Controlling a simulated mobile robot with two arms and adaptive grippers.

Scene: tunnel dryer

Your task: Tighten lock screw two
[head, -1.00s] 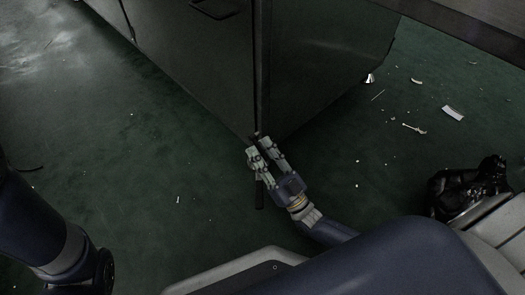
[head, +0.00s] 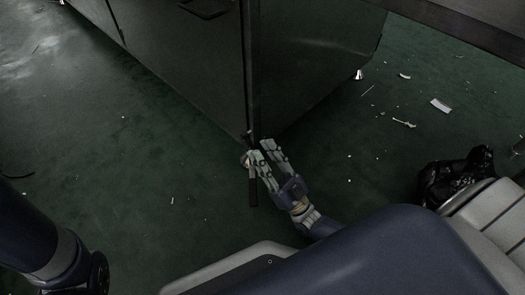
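The dark machine cabinet (head: 185,75) stands with its lower corner near the middle of the head view. A small pale round part (head: 245,160) shows at this corner, and a black bar or handle (head: 253,190) hangs down just below it. Which part is lock screw two is too dark and small to tell. My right gripper (head: 260,148) is just right of the pale part and the handle, fingers spread with a dark gap between them and nothing seen held. Its left finger overlaps or sits very close to the handle's upper end. My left gripper is out of view.
The green floor (head: 120,170) is mostly clear on the left. Several light scraps, including a white piece (head: 440,105), lie on the right. A black bag-like bundle (head: 455,178) lies at the right. A dark beam (head: 465,25) crosses the top right.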

